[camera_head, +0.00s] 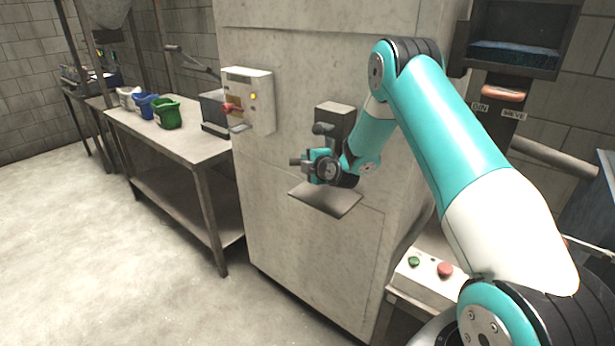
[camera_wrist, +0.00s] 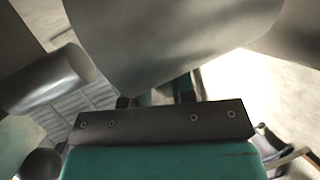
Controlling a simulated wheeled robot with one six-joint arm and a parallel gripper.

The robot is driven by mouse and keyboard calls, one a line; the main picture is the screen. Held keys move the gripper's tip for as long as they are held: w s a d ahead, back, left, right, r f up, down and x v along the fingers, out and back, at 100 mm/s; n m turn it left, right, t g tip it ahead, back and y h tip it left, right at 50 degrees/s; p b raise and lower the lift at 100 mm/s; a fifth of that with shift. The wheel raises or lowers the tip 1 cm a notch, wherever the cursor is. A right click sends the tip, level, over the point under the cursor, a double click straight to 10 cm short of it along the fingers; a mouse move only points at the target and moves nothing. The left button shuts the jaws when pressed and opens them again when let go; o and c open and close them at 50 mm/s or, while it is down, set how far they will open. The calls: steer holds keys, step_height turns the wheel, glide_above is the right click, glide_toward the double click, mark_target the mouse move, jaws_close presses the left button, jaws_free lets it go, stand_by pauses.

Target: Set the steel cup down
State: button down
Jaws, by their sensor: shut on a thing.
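The steel cup (camera_wrist: 170,40) fills the upper middle of the wrist view as a large smooth grey body, close beyond my gripper (camera_wrist: 158,97). The gripper is shut on it; the dark fingertips meet its lower edge in that view. In the head view my gripper (camera_head: 308,166) is at the front of the tall grey machine, just above a small steel ledge (camera_head: 328,200). There the cup is small and mostly hidden by the gripper. I cannot tell whether its base touches the ledge.
A short grey spout (camera_head: 323,129) juts from the machine (camera_head: 300,60) just above my gripper. A control box (camera_head: 247,100) with a red knob is to the left. A steel table (camera_head: 185,143) holds green (camera_head: 168,113) and blue (camera_head: 145,105) containers. The floor at left is clear.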

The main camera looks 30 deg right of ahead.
steer(key=f, duration=0.1)
steer(key=f+p, duration=0.1)
steer(key=f, duration=0.3)
steer(key=shift+s+a+p, duration=0.1)
steer(key=shift+a+p, duration=0.15)
steer(key=shift+p, duration=0.1)
steer(key=shift+d+f+p, duration=0.2)
steer(key=shift+f+p, duration=0.35)
steer(key=shift+f, duration=0.2)
steer(key=shift+f, duration=0.1)
steer(key=c, duration=1)
jaws_free()
steer(key=shift+b, duration=0.3)
steer(key=shift+o, duration=0.2)
